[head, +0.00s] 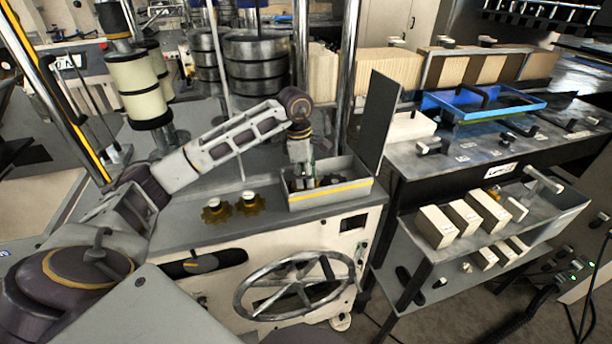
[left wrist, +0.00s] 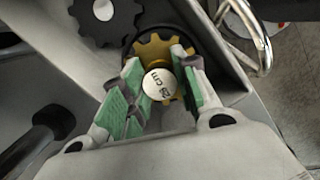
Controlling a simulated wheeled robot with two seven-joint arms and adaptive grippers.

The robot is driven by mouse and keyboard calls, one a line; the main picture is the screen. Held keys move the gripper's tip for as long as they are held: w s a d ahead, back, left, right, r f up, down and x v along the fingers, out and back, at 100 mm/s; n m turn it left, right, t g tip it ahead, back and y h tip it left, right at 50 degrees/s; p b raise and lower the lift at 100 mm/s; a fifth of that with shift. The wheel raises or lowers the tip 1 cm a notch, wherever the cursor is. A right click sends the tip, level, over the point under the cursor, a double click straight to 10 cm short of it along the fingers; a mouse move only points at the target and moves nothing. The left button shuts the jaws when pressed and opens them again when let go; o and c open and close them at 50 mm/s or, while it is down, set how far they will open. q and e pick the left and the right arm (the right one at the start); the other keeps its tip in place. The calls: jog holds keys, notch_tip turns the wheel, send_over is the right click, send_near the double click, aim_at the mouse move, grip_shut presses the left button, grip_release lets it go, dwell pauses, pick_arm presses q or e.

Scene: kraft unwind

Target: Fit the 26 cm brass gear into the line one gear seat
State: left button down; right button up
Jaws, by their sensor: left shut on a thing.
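My left gripper (head: 302,180) reaches down into an open grey box with a yellow stripe (head: 330,195) on the machine top. In the left wrist view, its green-padded fingers (left wrist: 158,88) are shut on the white-capped hub of a brass gear (left wrist: 152,48). The tilted cap label looks like "26 cm". A dark round part shows around the gear's far edge; whether the gear is seated on anything below cannot be told. A dark gear with a white centre (left wrist: 104,10) sits beside it in the box. My right gripper is not in view.
Two other white-capped brass gears (head: 217,210) (head: 249,203) rest on the machine top left of the box. The box's dark lid (head: 378,120) stands open at its right. A handwheel (head: 297,285) is on the machine front. A shelf with pale boxes (head: 465,218) stands right.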

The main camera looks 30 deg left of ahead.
pick_arm(q)
jog(key=shift+f+b, duration=0.3)
jog(key=shift+f, duration=0.2)
jog(key=shift+f, duration=0.1)
jog(key=c, duration=1)
grip_release()
notch_tip(320, 180, up, 12)
jog(key=a, duration=0.1)
jog(key=shift+s+a, duration=0.15)
jog(key=shift+s, duration=0.15)
dwell(0.9)
